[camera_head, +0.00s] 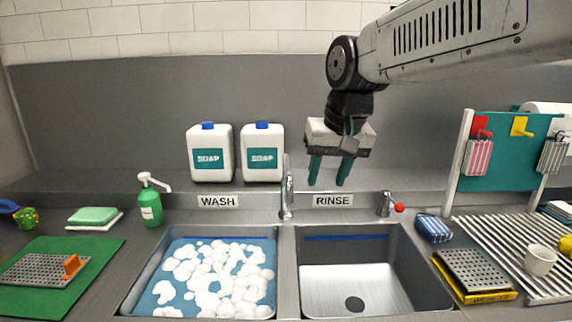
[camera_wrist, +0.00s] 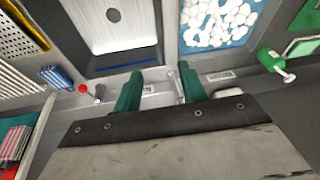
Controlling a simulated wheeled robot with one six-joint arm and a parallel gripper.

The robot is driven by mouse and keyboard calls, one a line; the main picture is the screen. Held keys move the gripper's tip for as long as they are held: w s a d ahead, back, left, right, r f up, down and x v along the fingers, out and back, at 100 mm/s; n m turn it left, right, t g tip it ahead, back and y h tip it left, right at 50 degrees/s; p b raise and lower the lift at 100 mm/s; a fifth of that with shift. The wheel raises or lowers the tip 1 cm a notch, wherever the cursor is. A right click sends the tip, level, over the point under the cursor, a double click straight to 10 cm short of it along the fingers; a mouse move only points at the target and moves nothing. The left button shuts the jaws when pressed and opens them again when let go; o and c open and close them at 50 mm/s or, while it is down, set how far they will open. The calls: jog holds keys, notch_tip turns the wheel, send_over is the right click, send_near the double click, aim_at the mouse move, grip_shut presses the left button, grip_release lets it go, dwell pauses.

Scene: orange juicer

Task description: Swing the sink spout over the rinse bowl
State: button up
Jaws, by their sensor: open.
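The metal sink spout (camera_head: 287,192) stands at the back of the divider between the two bowls and seems to point forward along it. In the wrist view the spout (camera_wrist: 172,82) shows just beside one fingertip; contact cannot be told. The rinse bowl (camera_head: 411,262), empty with a drain, lies right of the divider under the RINSE label (camera_head: 333,201). In the wrist view the rinse bowl (camera_wrist: 72,40) is at upper left. My gripper (camera_head: 328,180) is open, pointing down above the RINSE label, right of the spout. Its green fingers also show in the wrist view (camera_wrist: 160,72).
The wash bowl (camera_head: 139,290) on the left holds blue water and foam. Two soap jugs (camera_head: 209,162) (camera_head: 262,162) stand behind the spout. A red-tipped tap lever (camera_head: 388,205) is at right. A green soap pump (camera_head: 150,207) stands at left. A drying rack (camera_head: 505,245) fills the right side.

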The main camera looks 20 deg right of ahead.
jog(key=m+t, duration=0.1)
send_near(289, 167)
jog(key=f, duration=0.1)
jog(key=shift+m, duration=0.3)
jog(key=x, duration=0.6)
jog(key=shift+w+f, duration=0.15)
jog(key=shift+w, duration=0.05)
jog(key=shift+w+a+f, duration=0.1)
jog(key=shift+w+f, duration=0.15)
jog(key=shift+f, duration=0.4)
grip_shut()
